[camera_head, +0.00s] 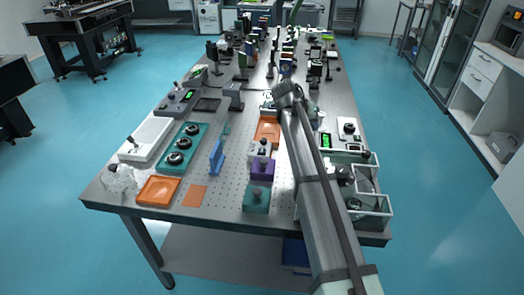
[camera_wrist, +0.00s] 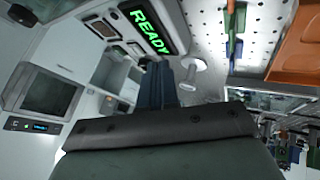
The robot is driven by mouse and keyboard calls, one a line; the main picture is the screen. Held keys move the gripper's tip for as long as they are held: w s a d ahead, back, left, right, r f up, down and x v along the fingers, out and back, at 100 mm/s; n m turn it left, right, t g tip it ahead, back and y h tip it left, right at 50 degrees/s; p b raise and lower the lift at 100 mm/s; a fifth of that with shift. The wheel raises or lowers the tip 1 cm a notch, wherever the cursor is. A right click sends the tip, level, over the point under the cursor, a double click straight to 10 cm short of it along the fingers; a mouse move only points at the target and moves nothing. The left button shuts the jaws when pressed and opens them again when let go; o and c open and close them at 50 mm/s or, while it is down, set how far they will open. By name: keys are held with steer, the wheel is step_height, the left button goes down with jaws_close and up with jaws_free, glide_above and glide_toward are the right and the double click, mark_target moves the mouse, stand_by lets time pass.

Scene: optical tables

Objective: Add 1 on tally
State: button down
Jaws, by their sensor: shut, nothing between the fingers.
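No device is readably marked as the tally. A pale device with a green READY display (camera_wrist: 148,30) fills the top of the wrist view. A white, round-headed knob (camera_wrist: 190,74) stands beside the display, close to my gripper (camera_wrist: 163,84). My gripper is shut and empty, its dark fingers together just left of the knob; I cannot tell if they touch anything. In the head view a green display (camera_head: 326,141) shows right of my arm, which hides my gripper. A small white box with a dark knob (camera_head: 261,147) stands left of my arm.
A clear-walled, white-framed box (camera_head: 371,205) stands at the table's front right corner. Left of my arm are a purple block (camera_head: 262,170), a teal block (camera_head: 256,200) and an orange tray (camera_head: 268,131). Bare perforated tabletop (camera_head: 222,190) lies around the blue stand (camera_head: 216,158).

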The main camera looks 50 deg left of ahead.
step_height(320, 180, up, 4)
steer(key=n+t, duration=0.1)
steer(key=n, duration=0.1)
glide_above(259, 151)
steer(key=shift+w+f, duration=0.1)
steer(key=shift+f, duration=4.25)
steer(key=shift+f, duration=0.25)
steer(key=shift+f, duration=0.2)
steer(key=shift+f, duration=0.4)
steer(key=shift+r, duration=0.85)
